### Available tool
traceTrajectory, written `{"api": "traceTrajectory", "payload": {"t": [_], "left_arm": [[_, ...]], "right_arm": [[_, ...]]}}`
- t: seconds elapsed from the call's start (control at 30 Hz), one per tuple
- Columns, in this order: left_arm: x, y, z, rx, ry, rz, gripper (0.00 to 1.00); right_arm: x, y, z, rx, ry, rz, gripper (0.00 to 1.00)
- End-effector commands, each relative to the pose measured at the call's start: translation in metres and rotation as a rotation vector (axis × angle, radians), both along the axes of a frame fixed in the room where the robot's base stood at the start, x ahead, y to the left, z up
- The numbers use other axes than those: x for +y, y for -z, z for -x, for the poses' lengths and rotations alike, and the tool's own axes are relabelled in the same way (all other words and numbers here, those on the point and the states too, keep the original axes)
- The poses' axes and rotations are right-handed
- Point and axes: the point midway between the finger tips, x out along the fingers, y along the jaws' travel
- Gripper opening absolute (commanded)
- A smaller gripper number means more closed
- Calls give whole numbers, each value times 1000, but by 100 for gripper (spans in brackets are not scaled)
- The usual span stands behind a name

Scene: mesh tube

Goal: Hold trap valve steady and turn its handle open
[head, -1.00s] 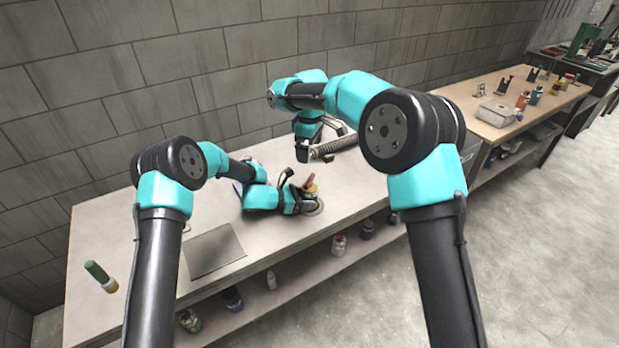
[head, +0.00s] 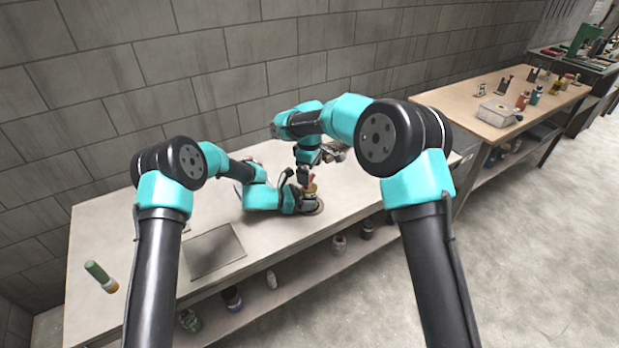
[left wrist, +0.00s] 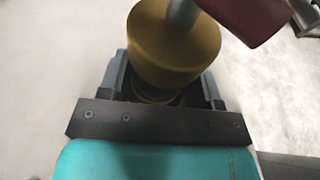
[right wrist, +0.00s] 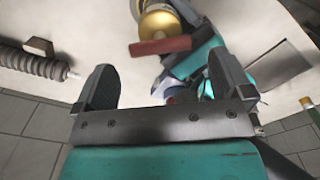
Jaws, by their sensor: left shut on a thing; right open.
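The trap valve (left wrist: 172,45) is a round brass-coloured body with a red handle (left wrist: 248,16) on a grey stem above it. My left gripper (left wrist: 163,88) is shut around the lower part of the valve. In the head view my left gripper (head: 306,203) is low over the bench, with the valve partly hidden. My right gripper (right wrist: 163,82) is open and empty. In the right wrist view the red handle (right wrist: 160,46) lies crosswise beyond the gap between its fingers, with the brass body behind. In the head view my right gripper (head: 307,172) is just above the valve.
A ribbed dark hose piece (right wrist: 30,65) lies on the bench; it is partly hidden behind my right arm in the head view. A flat grey panel (head: 213,250) and a green-topped container (head: 101,276) are on the bench's left. A block wall stands behind.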

Motion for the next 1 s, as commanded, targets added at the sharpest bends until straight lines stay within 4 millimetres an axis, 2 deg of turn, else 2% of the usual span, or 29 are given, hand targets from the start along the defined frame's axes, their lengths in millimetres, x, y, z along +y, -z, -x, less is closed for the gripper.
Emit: {"api": "traceTrajectory", "payload": {"t": [0.1, 0.23, 0.6, 1.0], "left_arm": [[0, 0, 0, 0, 0, 0, 45], [0, 0, 0, 0, 0, 0, 45], [0, 0, 0, 0, 0, 0, 45], [0, 0, 0, 0, 0, 0, 45]], "right_arm": [[0, 18, 0, 0, 0, 1, 98], [0, 30, 0, 0, 0, 1, 98], [0, 35, 0, -1, 0, -1, 98], [0, 34, 0, -1, 0, -1, 60]]}}
